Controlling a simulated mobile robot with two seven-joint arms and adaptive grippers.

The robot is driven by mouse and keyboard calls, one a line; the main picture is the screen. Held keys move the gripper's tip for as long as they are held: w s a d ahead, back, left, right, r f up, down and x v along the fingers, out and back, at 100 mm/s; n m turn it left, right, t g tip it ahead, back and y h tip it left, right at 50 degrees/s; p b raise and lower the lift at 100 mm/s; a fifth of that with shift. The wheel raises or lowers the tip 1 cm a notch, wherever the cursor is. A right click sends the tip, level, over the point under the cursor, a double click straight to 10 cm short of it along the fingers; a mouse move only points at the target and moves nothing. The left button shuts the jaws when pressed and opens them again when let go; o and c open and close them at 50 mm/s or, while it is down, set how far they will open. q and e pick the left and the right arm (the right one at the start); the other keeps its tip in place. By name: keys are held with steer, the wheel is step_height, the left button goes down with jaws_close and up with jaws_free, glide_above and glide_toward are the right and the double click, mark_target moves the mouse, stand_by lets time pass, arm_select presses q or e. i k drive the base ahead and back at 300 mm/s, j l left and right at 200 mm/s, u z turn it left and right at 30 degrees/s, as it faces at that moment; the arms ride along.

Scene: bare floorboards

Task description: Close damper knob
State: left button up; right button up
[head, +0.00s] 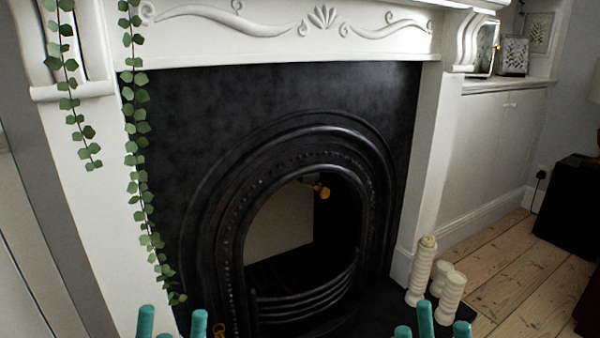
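The damper knob (320,190) is a small brass-coloured knob inside the arched opening of the black fireplace (170,100), near its upper right. Both grippers are well apart from it, low in the head view. My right gripper (434,325) shows only its teal fingertips at the bottom edge, spread apart with nothing between them. My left gripper (172,320) also shows only teal fingertips at the bottom edge, left of the opening, spread apart and empty. The rest of both grippers is out of frame.
A curved black grate (305,300) crosses the lower opening. Several cream pillar candles (421,270) stand right of the fireplace. A leafy vine (133,150) hangs down the left side of the white surround (80,200). Floorboards (510,270) are clear at right; a black box (568,215) stands farther right.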

mark_target(324, 192)
steer(key=i+l+u, duration=0.1)
steer(key=i+u, duration=0.2)
steer(key=u, duration=0.15)
steer(key=i+l+u, duration=0.15)
steer(key=i+u, duration=0.25)
steer(key=k, duration=0.1)
